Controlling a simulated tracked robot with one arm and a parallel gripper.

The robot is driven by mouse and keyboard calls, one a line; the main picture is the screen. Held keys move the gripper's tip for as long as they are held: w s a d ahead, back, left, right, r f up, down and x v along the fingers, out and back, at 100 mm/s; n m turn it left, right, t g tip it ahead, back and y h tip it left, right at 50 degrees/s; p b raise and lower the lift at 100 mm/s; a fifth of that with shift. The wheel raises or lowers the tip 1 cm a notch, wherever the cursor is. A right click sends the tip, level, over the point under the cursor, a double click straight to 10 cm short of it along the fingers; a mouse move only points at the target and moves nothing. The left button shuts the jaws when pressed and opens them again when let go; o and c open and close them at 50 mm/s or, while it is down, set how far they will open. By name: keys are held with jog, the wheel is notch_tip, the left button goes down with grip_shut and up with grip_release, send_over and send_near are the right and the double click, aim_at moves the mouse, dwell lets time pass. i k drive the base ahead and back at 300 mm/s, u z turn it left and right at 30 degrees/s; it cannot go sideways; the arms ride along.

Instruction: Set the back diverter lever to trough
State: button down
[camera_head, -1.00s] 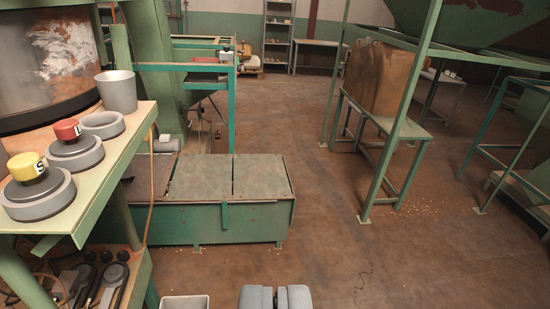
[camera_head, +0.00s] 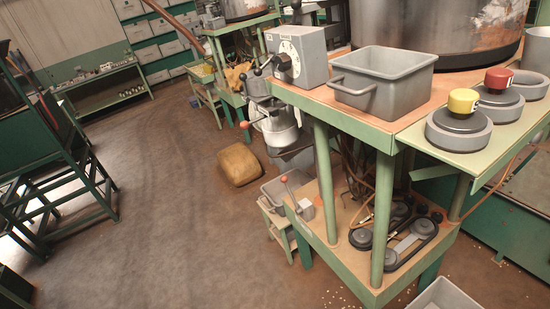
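I see no lever marked as the back diverter lever, and no trough I can name for certain. Another orange-knobbed handle (camera_head: 246,125) sticks out left from a metal pot-like machine (camera_head: 280,128). A grey dial box (camera_head: 298,55) on the bench top has black-knobbed handles at its left side. I cannot tell whether any of these is the diverter lever. My gripper is not in view.
The green bench (camera_head: 385,137) fills the right, carrying a grey bin (camera_head: 382,85), a yellow button (camera_head: 463,101) and a red button (camera_head: 498,78). A brown sack (camera_head: 239,164) lies on the floor. A dark green frame (camera_head: 60,190) stands left. Open floor (camera_head: 165,215) lies between.

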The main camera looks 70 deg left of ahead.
aim_at(284, 180)
jog(key=u, duration=0.95)
jog(key=k, duration=0.75)
jog(key=u, duration=0.5)
jog(key=k, duration=1.35)
jog(key=z, duration=0.5)
jog(key=i, duration=2.45)
jog(key=u, duration=0.6)
